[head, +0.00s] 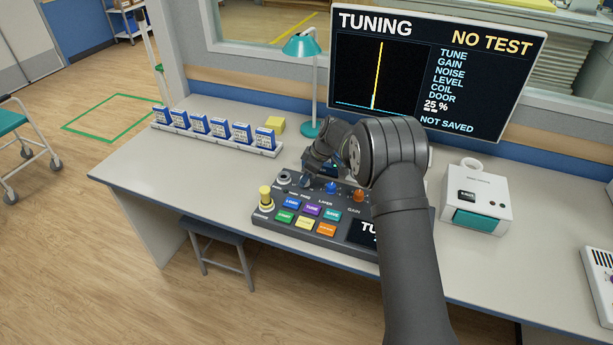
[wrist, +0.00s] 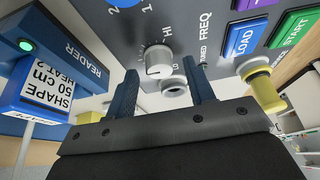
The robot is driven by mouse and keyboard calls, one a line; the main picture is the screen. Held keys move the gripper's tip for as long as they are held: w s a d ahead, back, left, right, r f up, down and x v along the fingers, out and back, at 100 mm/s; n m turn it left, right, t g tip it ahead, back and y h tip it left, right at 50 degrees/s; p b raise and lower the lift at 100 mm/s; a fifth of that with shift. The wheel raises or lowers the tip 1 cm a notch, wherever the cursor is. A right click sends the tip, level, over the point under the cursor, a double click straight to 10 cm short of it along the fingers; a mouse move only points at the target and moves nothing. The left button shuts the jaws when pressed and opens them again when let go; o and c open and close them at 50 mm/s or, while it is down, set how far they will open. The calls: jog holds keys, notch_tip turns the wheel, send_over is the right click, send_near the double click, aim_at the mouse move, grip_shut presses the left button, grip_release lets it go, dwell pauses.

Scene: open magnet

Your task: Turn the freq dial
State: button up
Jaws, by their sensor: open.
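The freq dial (wrist: 159,57) is a pale grey round knob on the dark control console (wrist: 205,18), beside the words FREQ, HI and LO in the wrist view. My gripper (wrist: 160,68) is open, with one dark blue finger on each side of the dial in the picture. The dial lies between the fingertips there; contact and depth cannot be told. In the head view, my gripper (head: 306,180) is over the back left of the console (head: 340,246), and I cannot make out the dial clearly beside it.
A yellow knob (head: 265,198) stands at the console's left edge. A blue reader (wrist: 62,50) holding a labelled block is close at left in the wrist view. A teal lamp (head: 303,45) and monitor (head: 435,70) stand behind. The desk's left front is clear.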

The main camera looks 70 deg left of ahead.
jog(key=shift+s+a+f, duration=0.1)
jog(key=shift+f, duration=0.25)
jog(key=c, duration=1)
jog(key=shift+m, duration=0.4)
jog(key=m+t, duration=0.1)
jog(key=m, duration=0.1)
jog(key=m+y, duration=0.1)
jog(key=m, duration=0.1)
jog(key=shift+s+m+t, duration=0.2)
jog(key=shift+m+t, duration=0.1)
jog(key=shift+t, duration=0.1)
jog(key=m+t, duration=0.2)
jog(key=m, duration=0.3)
jog(key=shift+s, duration=0.1)
jog(key=shift+m, duration=0.3)
